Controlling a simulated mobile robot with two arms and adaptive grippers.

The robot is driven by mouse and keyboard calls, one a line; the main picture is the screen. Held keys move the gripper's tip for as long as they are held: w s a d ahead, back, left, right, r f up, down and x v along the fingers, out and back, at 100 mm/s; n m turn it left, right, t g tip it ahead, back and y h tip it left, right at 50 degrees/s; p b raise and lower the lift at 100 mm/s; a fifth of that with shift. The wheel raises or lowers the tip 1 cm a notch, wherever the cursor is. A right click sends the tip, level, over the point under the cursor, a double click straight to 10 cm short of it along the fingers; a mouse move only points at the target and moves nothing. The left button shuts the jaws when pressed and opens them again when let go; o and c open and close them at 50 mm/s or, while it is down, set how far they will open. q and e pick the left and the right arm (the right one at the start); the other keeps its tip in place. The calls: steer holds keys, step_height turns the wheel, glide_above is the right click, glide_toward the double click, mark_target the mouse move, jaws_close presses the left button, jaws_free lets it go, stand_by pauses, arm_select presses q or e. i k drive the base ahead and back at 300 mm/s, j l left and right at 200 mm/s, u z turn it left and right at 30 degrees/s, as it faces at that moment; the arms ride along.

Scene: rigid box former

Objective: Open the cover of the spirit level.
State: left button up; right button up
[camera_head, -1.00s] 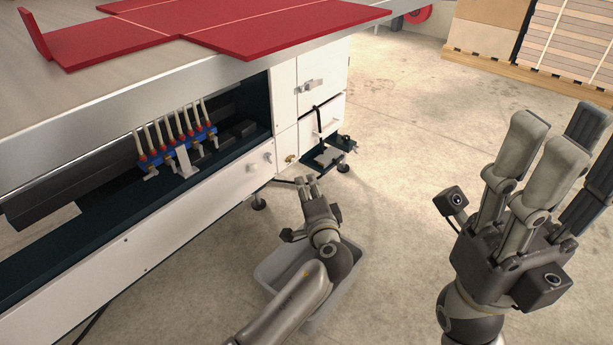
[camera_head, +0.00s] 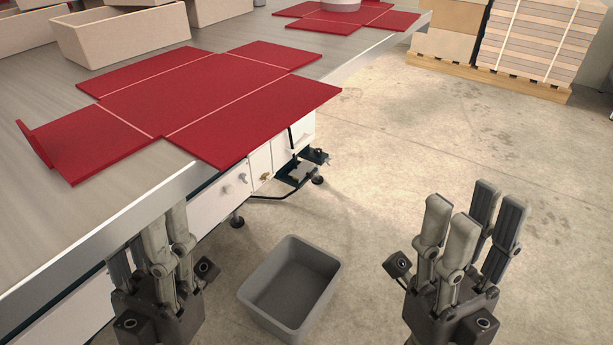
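I cannot make out a spirit level or its cover in this view. My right gripper (camera_head: 473,208) is at the lower right, with its fingers pointing up and spread apart, holding nothing. My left gripper (camera_head: 150,235) is at the lower left, close to the front edge of the metal table (camera_head: 60,250). Its fingers also point up, look spread apart and hold nothing that I can see.
Red flat box blanks (camera_head: 190,95) lie on the table, with beige open boxes (camera_head: 120,38) behind them. A grey bin (camera_head: 292,285) stands on the floor between my grippers. A loaded pallet (camera_head: 490,75) is at the back right. The floor between is clear.

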mark_target(304, 169)
steer(key=i+l+u, duration=0.1)
steer(key=u, duration=0.3)
steer(key=l+u, duration=0.35)
steer(key=i+l+u, duration=0.15)
steer(key=u, duration=0.25)
steer(key=l+u, duration=0.2)
steer(key=l, duration=0.65)
steer(key=l+u, duration=0.25)
steer(key=l, duration=0.6)
steer(key=l+u, duration=0.2)
steer(key=l, duration=0.65)
steer(key=k+l, duration=0.1)
steer(key=l, duration=1.15)
steer(key=k, duration=0.05)
